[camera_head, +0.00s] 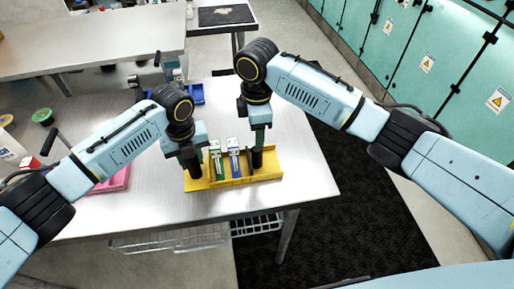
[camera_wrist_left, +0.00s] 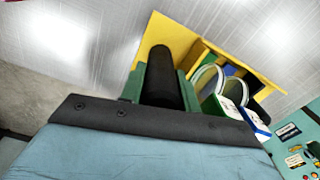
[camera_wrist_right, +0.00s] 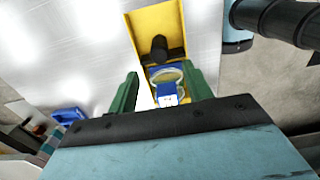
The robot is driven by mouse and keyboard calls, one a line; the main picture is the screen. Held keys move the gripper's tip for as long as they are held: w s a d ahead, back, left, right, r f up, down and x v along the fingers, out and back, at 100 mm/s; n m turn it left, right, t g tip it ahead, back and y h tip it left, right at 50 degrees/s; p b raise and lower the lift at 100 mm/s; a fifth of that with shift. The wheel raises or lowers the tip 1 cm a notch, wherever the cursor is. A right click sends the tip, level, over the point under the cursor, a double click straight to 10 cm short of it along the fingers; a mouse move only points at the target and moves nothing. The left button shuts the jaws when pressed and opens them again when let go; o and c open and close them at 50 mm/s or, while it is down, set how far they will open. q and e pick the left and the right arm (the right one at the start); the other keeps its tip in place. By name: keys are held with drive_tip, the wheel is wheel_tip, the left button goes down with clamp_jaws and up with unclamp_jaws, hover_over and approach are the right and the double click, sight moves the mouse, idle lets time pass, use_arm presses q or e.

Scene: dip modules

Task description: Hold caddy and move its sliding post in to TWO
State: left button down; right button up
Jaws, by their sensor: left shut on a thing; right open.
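The yellow caddy (camera_head: 240,180) sits near the front edge of the metal table. My left gripper (camera_head: 190,156) is shut on a black post (camera_wrist_left: 160,75) at the caddy's left end. A second black post (camera_wrist_right: 159,48) stands in the caddy's right part, with bare yellow floor to its right. A green-and-white module (camera_head: 215,158) and a blue-and-white module (camera_head: 234,156) stand between the posts. No TWO mark is readable.
A pink tray (camera_head: 118,180) lies to the left on the table, and a blue bin (camera_head: 196,95) stands behind. A green spool (camera_head: 43,115) is at the far left. The table's right edge is close to the caddy.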

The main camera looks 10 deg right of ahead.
sight(255, 157)
wheel_tip(255, 157, down, 8)
drive_tip(key=shift+r, duration=0.1)
drive_tip(key=shift+c, duration=0.2)
clamp_jaws()
